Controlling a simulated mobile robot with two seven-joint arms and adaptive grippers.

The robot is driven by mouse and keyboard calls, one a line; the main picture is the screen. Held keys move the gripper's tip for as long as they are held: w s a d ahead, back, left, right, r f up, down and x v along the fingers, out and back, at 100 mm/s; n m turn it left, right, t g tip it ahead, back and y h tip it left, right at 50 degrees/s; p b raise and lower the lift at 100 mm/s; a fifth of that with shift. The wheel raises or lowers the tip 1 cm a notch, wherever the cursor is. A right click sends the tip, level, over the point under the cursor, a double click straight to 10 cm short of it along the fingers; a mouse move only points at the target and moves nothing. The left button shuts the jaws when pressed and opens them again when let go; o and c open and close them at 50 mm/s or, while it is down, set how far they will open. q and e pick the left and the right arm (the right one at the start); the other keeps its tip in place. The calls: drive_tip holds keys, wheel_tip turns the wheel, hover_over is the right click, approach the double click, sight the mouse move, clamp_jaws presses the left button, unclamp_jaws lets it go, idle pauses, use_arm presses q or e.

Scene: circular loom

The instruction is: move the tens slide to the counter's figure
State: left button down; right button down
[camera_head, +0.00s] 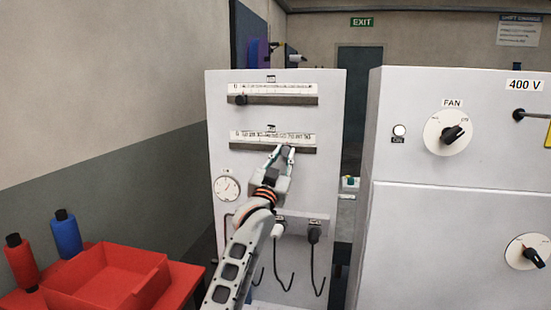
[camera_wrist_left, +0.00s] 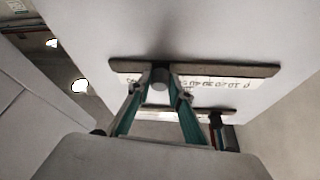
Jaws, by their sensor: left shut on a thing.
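The tens slide is the lower of two slides on the pale panel, a dark bar (camera_head: 250,148) under a white scale. The wrist view shows its bar (camera_wrist_left: 225,70) upside down, with printed tens from 0 upward. Its dark knob (camera_head: 287,148) stands right of the bar's middle; it also shows in the wrist view (camera_wrist_left: 160,77). My left gripper (camera_head: 281,152) is shut on this knob, one finger on each side. In the wrist view the fingertips (camera_wrist_left: 162,92) reach the knob. The digits under the knob are hidden. I cannot make out a counter's figure. My right gripper is out of view.
The upper slide (camera_head: 290,100) has its knob (camera_head: 240,99) near the left end. A round white dial (camera_head: 227,188) and hanging hooks (camera_head: 285,268) are below. A cabinet (camera_head: 450,190) with a fan knob stands right. A red tray (camera_head: 105,277) and spools are at lower left.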

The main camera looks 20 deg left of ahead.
use_arm(q)
drive_tip(key=shift+d+f, duration=0.15)
drive_tip(key=shift+d, duration=0.45)
drive_tip(key=c, duration=1.8)
unclamp_jaws()
drive_tip(key=v, duration=1.2)
